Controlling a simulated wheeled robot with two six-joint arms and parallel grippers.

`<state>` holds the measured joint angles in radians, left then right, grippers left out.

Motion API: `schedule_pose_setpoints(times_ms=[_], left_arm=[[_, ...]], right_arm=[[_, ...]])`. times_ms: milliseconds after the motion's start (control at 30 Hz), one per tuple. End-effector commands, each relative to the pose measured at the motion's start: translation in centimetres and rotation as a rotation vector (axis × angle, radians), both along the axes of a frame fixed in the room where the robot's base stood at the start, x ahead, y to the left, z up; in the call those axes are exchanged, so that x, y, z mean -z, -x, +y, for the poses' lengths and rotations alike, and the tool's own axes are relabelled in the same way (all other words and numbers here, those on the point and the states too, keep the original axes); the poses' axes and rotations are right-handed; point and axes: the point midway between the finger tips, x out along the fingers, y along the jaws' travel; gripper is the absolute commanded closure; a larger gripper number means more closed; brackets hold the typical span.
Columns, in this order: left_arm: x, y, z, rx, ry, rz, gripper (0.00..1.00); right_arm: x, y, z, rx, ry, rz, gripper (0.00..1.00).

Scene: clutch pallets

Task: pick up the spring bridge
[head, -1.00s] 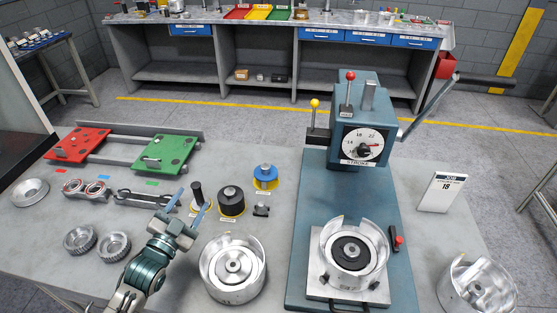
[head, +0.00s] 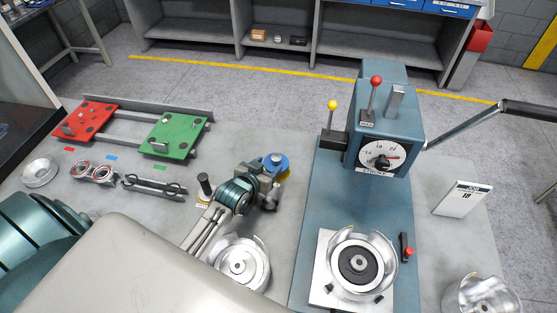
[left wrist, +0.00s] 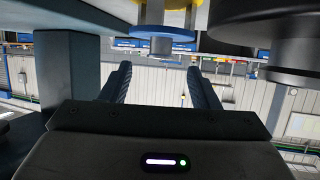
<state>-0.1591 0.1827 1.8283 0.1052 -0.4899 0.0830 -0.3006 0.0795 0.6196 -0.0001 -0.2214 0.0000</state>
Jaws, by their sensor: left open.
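The blue-topped piece (head: 276,161), which looks like the spring bridge, stands on the bench left of the press. In the left wrist view its blue disc (left wrist: 163,33) has a grey knob and pale posts running to a yellow base. My left gripper (head: 262,177) is at this piece in the head view, its jaws apart. In the left wrist view its two fingers (left wrist: 158,85) are open and empty, with the blue disc lying beyond the gap between their tips. I cannot tell if they touch it. My right gripper is not in view.
A dark round part (left wrist: 265,30) is close beside the fingers. A black-handled peg (head: 205,185) and silver drum (head: 241,262) stand near my left arm. The blue press (head: 385,140) rises to the right. Red (head: 84,118) and green (head: 174,136) pallets lie at left.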

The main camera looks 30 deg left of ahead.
Motion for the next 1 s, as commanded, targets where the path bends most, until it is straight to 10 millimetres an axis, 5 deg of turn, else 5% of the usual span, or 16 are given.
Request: schedule_pose_setpoints(times_ms=[600, 933, 1000], left_arm=[[1.9, -5.3, -0.3, 0.000, 0.000, -0.002, 0.45], [2.3, -5.7, -0.3, 0.002, -0.001, -0.002, 0.45], [2.3, -5.7, -0.3, 0.001, -0.001, -0.002, 0.56]], right_arm=[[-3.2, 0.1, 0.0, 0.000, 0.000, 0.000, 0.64], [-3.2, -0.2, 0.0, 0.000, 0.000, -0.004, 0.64], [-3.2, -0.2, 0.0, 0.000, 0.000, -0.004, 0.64]])
